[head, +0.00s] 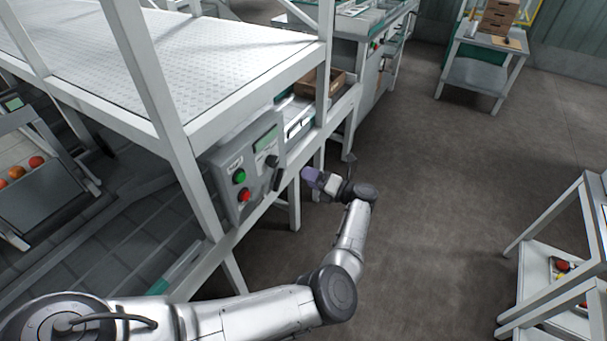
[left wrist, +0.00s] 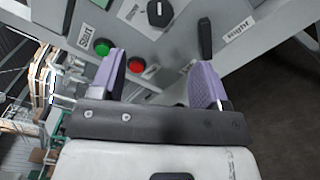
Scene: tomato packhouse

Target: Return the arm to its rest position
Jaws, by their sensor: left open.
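My left arm reaches in from the bottom left of the head view, and its gripper (head: 308,174) is beside the grey control box (head: 236,172). In the left wrist view the two purple fingers of my left gripper (left wrist: 160,80) stand apart with nothing between them. The box carries a green button (left wrist: 102,47), a red button (left wrist: 137,65), a dark knob (left wrist: 160,12) and a black lever (left wrist: 205,38). The fingers appear apart from the panel. My right gripper is not seen.
A white platform frame (head: 250,88) with posts stands at the left, close to my arm. A white shelf rack (head: 545,262) is at the lower right. A side table (head: 474,75) with stacked crates stands at the back right. The floor between is clear.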

